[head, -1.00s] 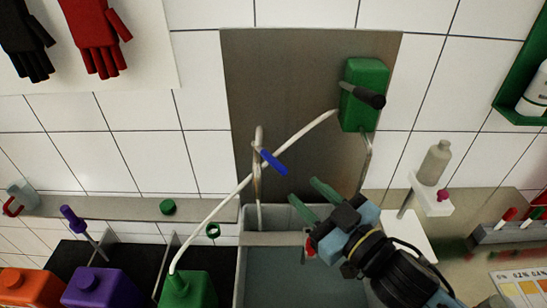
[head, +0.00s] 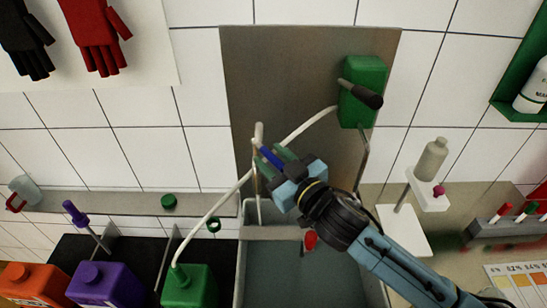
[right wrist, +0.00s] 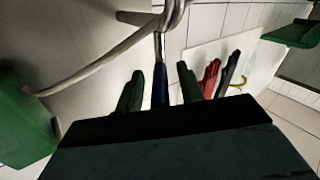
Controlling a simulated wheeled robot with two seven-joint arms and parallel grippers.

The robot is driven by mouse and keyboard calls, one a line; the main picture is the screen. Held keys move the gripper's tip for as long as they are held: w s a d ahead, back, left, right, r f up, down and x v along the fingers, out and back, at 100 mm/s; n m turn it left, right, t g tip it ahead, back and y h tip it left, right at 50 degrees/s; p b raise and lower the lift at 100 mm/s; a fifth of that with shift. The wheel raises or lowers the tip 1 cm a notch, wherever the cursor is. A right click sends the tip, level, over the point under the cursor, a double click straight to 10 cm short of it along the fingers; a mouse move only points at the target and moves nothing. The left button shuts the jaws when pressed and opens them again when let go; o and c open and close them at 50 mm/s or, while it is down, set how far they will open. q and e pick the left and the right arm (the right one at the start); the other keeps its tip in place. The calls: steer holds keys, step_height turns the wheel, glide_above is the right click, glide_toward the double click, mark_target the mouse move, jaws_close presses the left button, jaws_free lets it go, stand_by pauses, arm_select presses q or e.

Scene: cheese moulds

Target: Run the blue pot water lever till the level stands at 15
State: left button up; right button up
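The blue lever (head: 266,156) sits on the upright tap pipe (head: 258,135) above the sink, in front of the grey wall panel. My right gripper (head: 274,159) is at this lever. In the right wrist view the blue lever (right wrist: 160,82) stands between the two green fingers, with a gap on each side, so the gripper is open around it. In the head view the gripper hides part of the lever. No blue pot and no level reading can be made out. My left gripper is not in view.
The grey sink basin (head: 240,275) lies below. A pale hose (head: 210,215) runs from a green wall box (head: 362,92) with a black handle to a green canister (head: 188,290), passing close behind my gripper. A white stand (head: 430,197) with a bottle is at right.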

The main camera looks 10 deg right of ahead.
steer(key=shift+c, duration=0.4)
jaws_close()
steer(key=shift+w+d+r+n+g+y+p, duration=0.1)
steer(key=shift+w+d+n+g+y+p, duration=0.45)
steer(key=shift+n+g+y, duration=0.6)
steer(key=shift+w+d+f+n+g+y+p, duration=0.1)
steer(key=shift+w+d+n+g+y+p, duration=0.15)
steer(key=shift+n+g+y+p, duration=0.8)
steer(key=shift+w+d+r+n+g+y+p, duration=0.1)
steer(key=shift+w+d+n+g+y+p, duration=0.4)
steer(key=shift+y, duration=1)
steer(key=shift+s+n+g, duration=0.15)
steer(key=shift+n+g, duration=0.25)
steer(key=shift+g, duration=0.1)
steer(key=shift+o, duration=0.4)
jaws_free()
